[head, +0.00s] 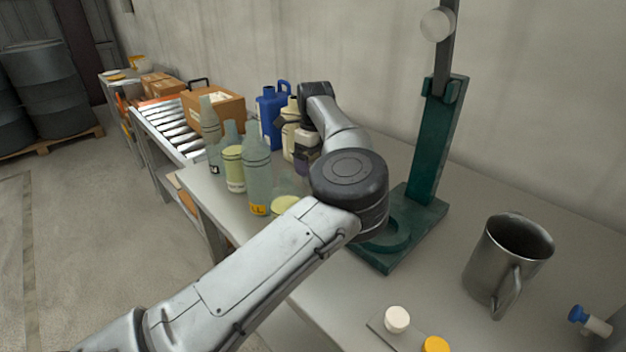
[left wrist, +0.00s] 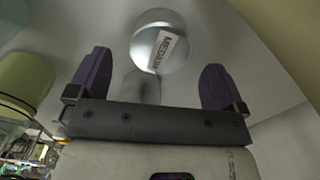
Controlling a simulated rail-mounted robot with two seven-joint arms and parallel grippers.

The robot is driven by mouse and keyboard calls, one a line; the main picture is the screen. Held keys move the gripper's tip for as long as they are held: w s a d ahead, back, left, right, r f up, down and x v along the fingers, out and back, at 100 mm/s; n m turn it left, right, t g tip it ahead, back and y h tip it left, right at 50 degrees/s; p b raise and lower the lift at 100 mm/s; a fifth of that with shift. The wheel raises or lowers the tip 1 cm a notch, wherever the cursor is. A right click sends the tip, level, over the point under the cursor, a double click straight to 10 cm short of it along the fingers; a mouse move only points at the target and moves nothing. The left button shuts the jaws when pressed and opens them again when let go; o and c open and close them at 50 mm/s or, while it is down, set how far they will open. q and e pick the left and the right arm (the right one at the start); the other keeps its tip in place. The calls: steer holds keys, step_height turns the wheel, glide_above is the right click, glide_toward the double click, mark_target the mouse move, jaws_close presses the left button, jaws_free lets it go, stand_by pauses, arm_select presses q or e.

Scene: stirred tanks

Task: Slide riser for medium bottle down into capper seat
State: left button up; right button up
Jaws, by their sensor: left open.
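The riser (left wrist: 150,48), a round metallic piece with a white MEDIUM label, shows in the left wrist view. It lies ahead of and between the two purple fingers of my left gripper (left wrist: 157,65). The fingers are open and apart from it. I cannot make out the riser in the head view. My right gripper is not in view.
Several bottles (head: 257,180) stand at the table's left end, with a blue jug (head: 271,112) behind. A steel mug (head: 505,262) stands right of the capper. A white cap (head: 397,319) and a yellow cap (head: 435,344) lie in front. The table between mug and capper is clear.

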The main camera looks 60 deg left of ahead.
arm_select(q)
step_height(320, 180, down, 3)
steer(key=shift+r+b, duration=0.1)
steer(key=shift+b, duration=0.35)
steer(key=c, duration=1)
steer(key=shift+r, duration=0.1)
steer(key=shift+c, duration=0.4)
steer(key=shift+r, duration=0.1)
